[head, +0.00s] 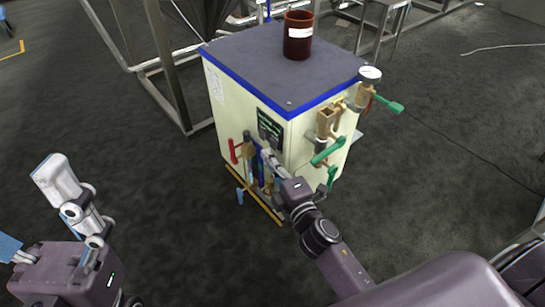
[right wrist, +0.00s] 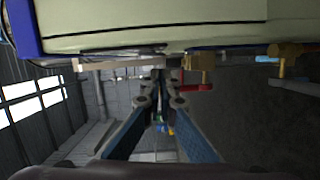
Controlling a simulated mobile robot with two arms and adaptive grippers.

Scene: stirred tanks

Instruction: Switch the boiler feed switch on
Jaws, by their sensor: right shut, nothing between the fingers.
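The boiler (head: 235,105) is a cream cabinet with a blue-edged grey top, standing mid-picture in the head view. A dark control panel (head: 269,128) with green marks is on its front face. I cannot make out the feed switch; my right gripper covers part of the front just below the panel. My right gripper (head: 262,158) is shut and empty, its tips close to the front face; contact cannot be told. In the right wrist view its fingers (right wrist: 157,88) converge below the cream cabinet. My left gripper (head: 42,228) is at the lower left, far from the boiler, its blue-padded fingers apart.
A red-handled valve (head: 234,151) is left of my right gripper. Brass pipes with green handles (head: 327,151) and a gauge (head: 370,73) stick out on the right side.

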